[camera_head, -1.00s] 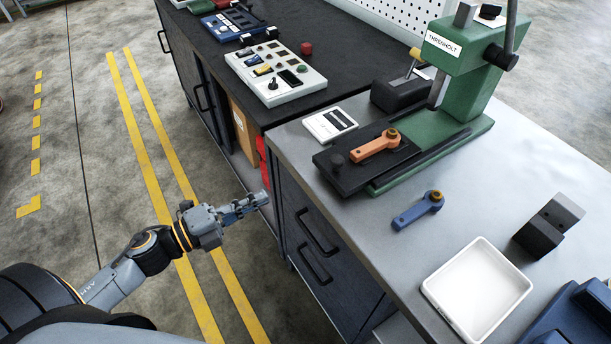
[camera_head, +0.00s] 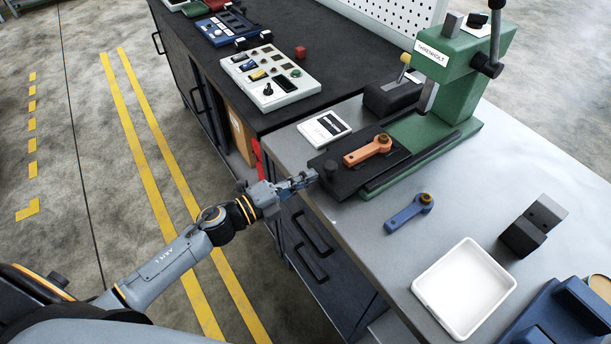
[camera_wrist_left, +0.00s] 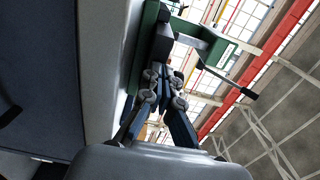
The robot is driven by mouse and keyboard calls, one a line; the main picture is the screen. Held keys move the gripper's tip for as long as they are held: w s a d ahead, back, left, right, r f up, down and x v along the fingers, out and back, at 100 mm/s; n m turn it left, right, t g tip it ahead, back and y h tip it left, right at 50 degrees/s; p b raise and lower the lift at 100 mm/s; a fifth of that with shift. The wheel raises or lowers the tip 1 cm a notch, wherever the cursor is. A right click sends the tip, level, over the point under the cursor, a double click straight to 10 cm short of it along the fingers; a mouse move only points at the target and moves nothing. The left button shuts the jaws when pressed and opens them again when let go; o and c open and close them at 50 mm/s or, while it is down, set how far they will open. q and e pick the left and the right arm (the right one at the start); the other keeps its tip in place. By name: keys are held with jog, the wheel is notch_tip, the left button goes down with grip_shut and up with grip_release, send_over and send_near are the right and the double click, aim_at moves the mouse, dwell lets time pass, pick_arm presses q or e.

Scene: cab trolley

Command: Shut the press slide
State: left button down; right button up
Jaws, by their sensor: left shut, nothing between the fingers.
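The green press (camera_head: 462,75) stands on the grey bench. Its dark slide (camera_head: 345,180) sticks out from the press base toward the bench's near left edge. An orange lever part (camera_head: 367,150) lies on the slide. A dark knob (camera_head: 330,169) stands at the slide's outer end. My left gripper (camera_head: 312,177) is shut and empty, close to that knob; I cannot tell whether they touch. In the left wrist view the gripper's fingers (camera_wrist_left: 165,90) point at the dark slide end (camera_wrist_left: 163,42), with the green press (camera_wrist_left: 190,30) beyond. My right gripper is not in view.
A blue lever part (camera_head: 408,213), a white tray (camera_head: 420,292) and a dark block (camera_head: 533,226) lie on the bench right of the slide. A white card (camera_head: 324,128) lies behind it. A control panel (camera_head: 270,76) sits on the black bench.

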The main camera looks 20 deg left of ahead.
aim_at(322, 169)
pick_arm(q)
jog(key=x, duration=0.4)
jog(key=shift+r, duration=0.15)
jog(key=shift+w+d, duration=0.3)
jog(key=shift+w, duration=0.05)
jog(key=shift+s+a, duration=0.1)
jog(key=shift+s, duration=0.05)
